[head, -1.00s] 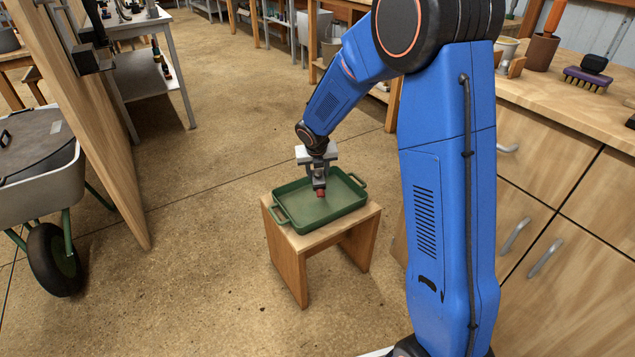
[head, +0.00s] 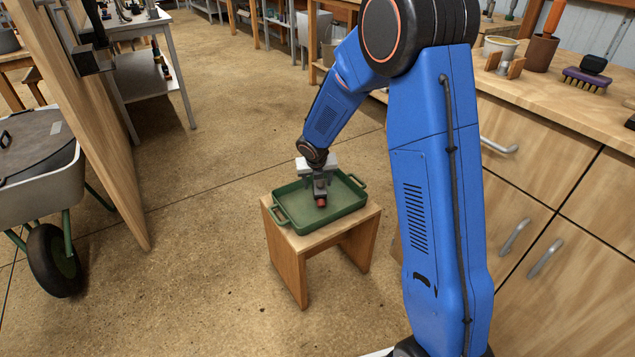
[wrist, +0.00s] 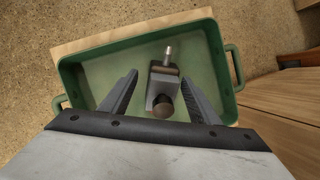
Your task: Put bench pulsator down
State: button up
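The bench pulsator (wrist: 163,88) is a small grey metal piece with a thin pale nozzle and a dark reddish-brown round knob. It is in the green tray (wrist: 72,80), seemingly on its floor. In the head view only its red knob (head: 321,203) shows clearly, below my gripper (head: 320,190). In the wrist view my gripper (wrist: 160,78) is open, with one finger on each side of the pulsator. A gap shows at the left finger; the right finger is very close to it. The green tray also shows in the head view (head: 347,208).
The tray stands on a small wooden stool (head: 288,262). A cabinet with a worktop (head: 545,95) is on the right. A wheelbarrow (head: 35,195) and a wooden panel (head: 85,110) are on the left. The floor around the stool is mostly clear.

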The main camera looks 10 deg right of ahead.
jog(key=v, duration=1.2)
jog(key=s+d+r+m, duration=0.5)
jog(key=s+r+m, duration=0.4)
jog(key=s, duration=0.1)
jog(key=s+d+r+m, duration=0.1)
jog(key=s+r+m, duration=0.1)
jog(key=s+m, duration=1.1)
jog(key=s+d+r+m+y, duration=0.1)
jog(key=s+d+r+m, duration=0.1)
jog(key=s+m, duration=1)
jog(key=shift+s+d+r+m, duration=0.25)
jog(key=shift+s+r+m, duration=0.15)
jog(key=shift+s, duration=2.2)
